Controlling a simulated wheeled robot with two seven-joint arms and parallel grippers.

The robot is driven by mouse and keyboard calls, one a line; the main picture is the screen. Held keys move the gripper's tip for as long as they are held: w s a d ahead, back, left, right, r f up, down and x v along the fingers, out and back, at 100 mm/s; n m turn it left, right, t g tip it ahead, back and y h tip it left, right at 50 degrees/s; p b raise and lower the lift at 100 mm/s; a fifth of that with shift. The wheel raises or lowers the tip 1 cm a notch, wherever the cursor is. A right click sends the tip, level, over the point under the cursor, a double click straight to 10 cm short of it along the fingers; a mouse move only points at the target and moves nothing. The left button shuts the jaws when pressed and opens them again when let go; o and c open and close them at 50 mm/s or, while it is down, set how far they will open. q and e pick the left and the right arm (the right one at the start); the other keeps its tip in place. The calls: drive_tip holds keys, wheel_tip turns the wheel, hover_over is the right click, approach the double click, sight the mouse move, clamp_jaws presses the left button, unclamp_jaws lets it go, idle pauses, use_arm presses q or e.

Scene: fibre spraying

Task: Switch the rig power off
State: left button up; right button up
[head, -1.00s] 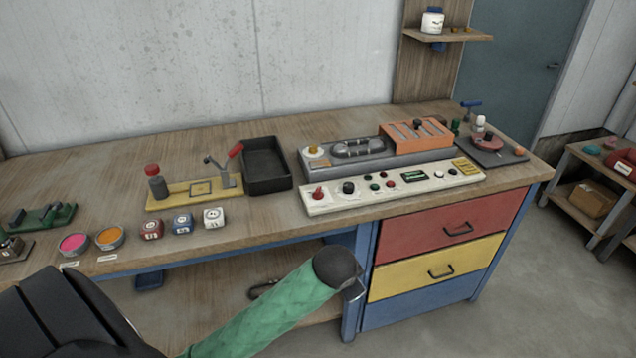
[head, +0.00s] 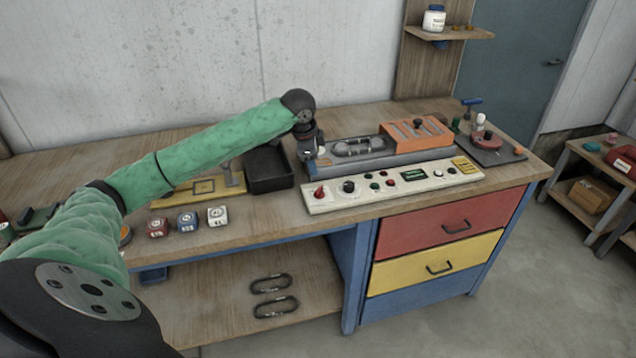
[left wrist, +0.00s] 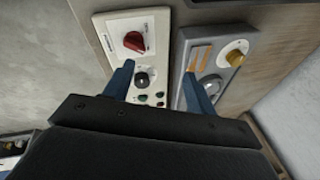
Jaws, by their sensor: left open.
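The cream control panel (head: 432,185) lies along the front edge of the bench. A red rotary knob (head: 319,192) sits at its left end; the small label beside it is unreadable, so I cannot tell that it is the rig power switch. In the left wrist view the red knob (left wrist: 134,41) stands just beyond the left finger. My left gripper (left wrist: 158,70) is open and empty, its blue fingers spread above the panel's end. In the head view it hangs behind the panel's left end, mostly hidden by the wrist. My right gripper is in neither view.
A black knob (head: 348,187) and small buttons sit beside the red knob. Behind the panel stands the grey rig (head: 345,163) with a yellow knob (left wrist: 234,58). Three dice-like blocks (head: 187,221) stand farther left.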

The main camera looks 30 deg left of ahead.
sight(320, 188)
use_arm(q)
drive_tip(key=shift+s+d+f+m+g+h+p, duration=0.1)
drive_tip(key=shift+d+f+m+g+h+p, duration=0.45)
drive_tip(key=shift+f, duration=0.8)
drive_tip(key=shift+s+d+f+m+g+h+p, duration=0.1)
drive_tip(key=shift+d+f+m+g+h+p, duration=0.2)
drive_tip(key=shift+f+m+h, duration=0.85)
drive_tip(key=shift+s+d+f+m+g+h+p, duration=0.1)
drive_tip(key=shift+d+f+m+g+h+p, duration=0.3)
drive_tip(key=shift+f, duration=1.2)
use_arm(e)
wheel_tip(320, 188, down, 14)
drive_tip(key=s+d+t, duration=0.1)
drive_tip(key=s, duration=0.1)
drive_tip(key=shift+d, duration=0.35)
use_arm(q)
drive_tip(key=shift+a, duration=0.15)
drive_tip(key=c, duration=1)
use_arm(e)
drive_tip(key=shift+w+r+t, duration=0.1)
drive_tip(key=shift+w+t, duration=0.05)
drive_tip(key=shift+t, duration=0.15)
